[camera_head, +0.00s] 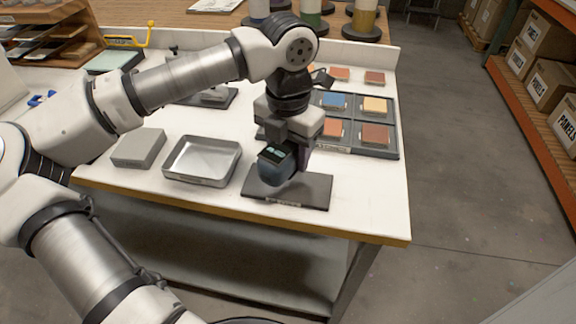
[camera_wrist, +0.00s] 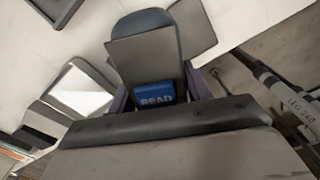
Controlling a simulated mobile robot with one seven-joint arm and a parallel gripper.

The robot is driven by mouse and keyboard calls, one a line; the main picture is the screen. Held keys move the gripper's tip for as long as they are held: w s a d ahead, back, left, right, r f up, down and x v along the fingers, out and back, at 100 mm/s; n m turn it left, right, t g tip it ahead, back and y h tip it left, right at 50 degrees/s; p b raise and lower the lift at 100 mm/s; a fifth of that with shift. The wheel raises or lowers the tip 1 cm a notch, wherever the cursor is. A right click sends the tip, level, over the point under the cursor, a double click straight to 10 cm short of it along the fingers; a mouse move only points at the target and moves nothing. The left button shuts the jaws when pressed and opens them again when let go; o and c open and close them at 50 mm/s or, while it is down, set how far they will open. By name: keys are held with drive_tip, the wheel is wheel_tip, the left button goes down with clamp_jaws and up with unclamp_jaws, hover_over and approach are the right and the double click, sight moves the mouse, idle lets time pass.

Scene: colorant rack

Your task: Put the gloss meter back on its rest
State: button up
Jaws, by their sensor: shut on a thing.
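The gloss meter (camera_head: 275,167) is a dark blue-grey, rounded block with a small lit display. In the wrist view its grey body and blue READ button (camera_wrist: 155,93) show between my purple fingers. My gripper (camera_head: 297,158) points down and is shut on the meter. The rest appears to be the dark flat pad (camera_head: 309,191) with a small label on its front edge, near the table's front. The meter is over the pad's left and middle part; I cannot tell whether it touches. The pad also shows partly behind the meter in the wrist view (camera_wrist: 197,28).
An empty metal tray (camera_head: 202,160) and a grey block (camera_head: 139,147) stand left of the pad. A dark rack of coloured panels (camera_head: 393,139) lies behind it to the right. The white table (camera_head: 372,205) is clear right of the pad.

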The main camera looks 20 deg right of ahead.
drive_tip(key=shift+f+p, duration=0.35)
drive_tip(key=shift+f, duration=2.25)
drive_tip(key=shift+f, duration=0.15)
drive_tip(key=o, duration=1.4)
wheel_tip(320, 180, up, 12)
drive_tip(key=shift+r+b, duration=0.2)
drive_tip(key=shift+b, duration=0.6)
